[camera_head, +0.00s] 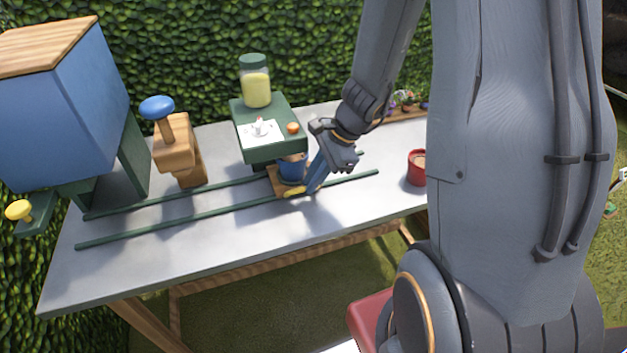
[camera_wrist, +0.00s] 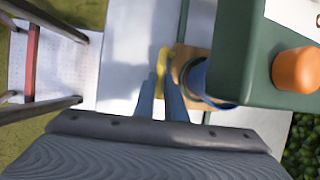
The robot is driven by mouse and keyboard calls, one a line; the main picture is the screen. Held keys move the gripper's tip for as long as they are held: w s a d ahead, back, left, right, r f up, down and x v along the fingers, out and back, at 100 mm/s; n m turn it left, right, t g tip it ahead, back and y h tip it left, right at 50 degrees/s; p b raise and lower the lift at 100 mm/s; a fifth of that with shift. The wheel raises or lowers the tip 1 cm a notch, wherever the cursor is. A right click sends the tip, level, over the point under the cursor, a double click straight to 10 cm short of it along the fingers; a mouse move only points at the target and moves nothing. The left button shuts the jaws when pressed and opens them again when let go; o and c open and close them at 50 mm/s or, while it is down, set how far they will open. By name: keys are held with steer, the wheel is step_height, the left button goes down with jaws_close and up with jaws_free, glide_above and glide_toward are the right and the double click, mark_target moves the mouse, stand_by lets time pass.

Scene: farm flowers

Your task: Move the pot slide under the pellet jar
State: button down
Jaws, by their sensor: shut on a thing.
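The pot slide (camera_head: 277,182) is a small wooden carriage on two green rails, with a blue pot (camera_head: 292,171) on it and a yellow handle (camera_head: 294,191) at its front. The pellet jar (camera_head: 256,87), clear with pale yellow pellets and a green lid, stands on a green housing (camera_head: 277,151). The pot is at the housing's front right, and the housing partly covers it in the wrist view (camera_wrist: 196,76). My gripper (camera_head: 312,190) is shut on the yellow handle, which also shows between its fingers in the wrist view (camera_wrist: 163,56).
Green rails (camera_head: 170,224) run along the grey table (camera_head: 130,270). An orange knob (camera_head: 293,127) is on the housing. A wooden stand with a blue knob (camera_head: 157,107) and a blue bin (camera_head: 65,105) are at left. A red pot (camera_head: 416,168) stands at right.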

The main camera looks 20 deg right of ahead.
steer(key=shift+a, duration=0.45)
steer(key=c, duration=1.8)
jaws_free()
steer(key=shift+v, duration=4)
